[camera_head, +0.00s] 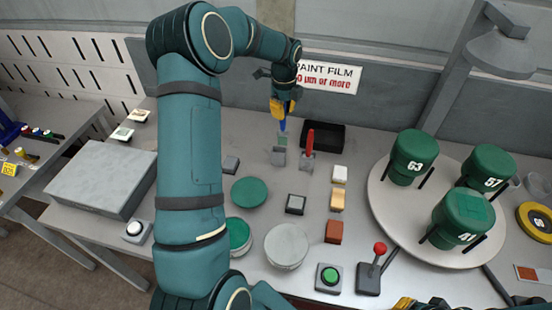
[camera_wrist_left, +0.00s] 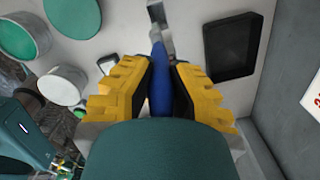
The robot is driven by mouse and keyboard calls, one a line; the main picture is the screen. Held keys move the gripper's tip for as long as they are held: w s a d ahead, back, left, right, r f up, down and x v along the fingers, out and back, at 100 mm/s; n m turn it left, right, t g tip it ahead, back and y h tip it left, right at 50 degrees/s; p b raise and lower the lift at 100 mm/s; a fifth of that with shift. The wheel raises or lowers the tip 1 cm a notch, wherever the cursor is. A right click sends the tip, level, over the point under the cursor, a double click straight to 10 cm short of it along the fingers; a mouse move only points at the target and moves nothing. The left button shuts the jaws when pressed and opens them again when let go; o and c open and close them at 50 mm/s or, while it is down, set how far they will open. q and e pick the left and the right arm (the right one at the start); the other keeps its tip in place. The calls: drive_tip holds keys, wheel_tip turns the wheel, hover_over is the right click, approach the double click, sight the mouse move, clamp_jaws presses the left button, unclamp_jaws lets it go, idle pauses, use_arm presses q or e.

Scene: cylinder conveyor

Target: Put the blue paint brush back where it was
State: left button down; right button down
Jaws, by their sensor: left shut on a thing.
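My left gripper (camera_head: 283,104) is shut on the blue paint brush (camera_head: 283,126), which hangs upright below its yellow fingers. In the left wrist view the blue handle (camera_wrist_left: 160,80) sits between the yellow finger pads (camera_wrist_left: 162,88). Directly below the brush in the head view is a small grey holder (camera_head: 279,158); I cannot tell whether the brush touches it. A red brush (camera_head: 310,141) stands upright in a similar grey holder (camera_head: 307,161) just to the right. Yellow parts of what looks like my right gripper (camera_head: 420,304) show at the bottom edge; its fingers are mostly cut off.
A black tray (camera_head: 340,127) lies behind the red brush; it also shows in the left wrist view (camera_wrist_left: 253,45). Green numbered canisters (camera_head: 414,155) stand on a round turntable (camera_head: 392,225) at right. Small blocks (camera_head: 337,199), a green button (camera_head: 330,276) and a red-knob lever (camera_head: 379,249) stand in front.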

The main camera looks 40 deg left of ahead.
sight(279, 129)
use_arm(q)
drive_tip(key=shift+s+a+f, duration=0.1)
drive_tip(key=shift+a+f, duration=0.2)
drive_tip(key=shift+a, duration=0.35)
wheel_tip(279, 129, down, 10)
drive_tip(key=shift+r, duration=0.1)
drive_tip(key=c, duration=1.1)
unclamp_jaws()
drive_tip(key=shift+f, duration=0.2)
drive_tip(key=shift+m, duration=0.3)
drive_tip(key=shift+r, duration=0.1)
drive_tip(key=r, duration=1.2)
drive_tip(key=shift+s+d+r, duration=0.1)
drive_tip(key=shift+s+d, duration=0.05)
drive_tip(key=shift+d, duration=0.1)
drive_tip(key=shift+s, duration=0.1)
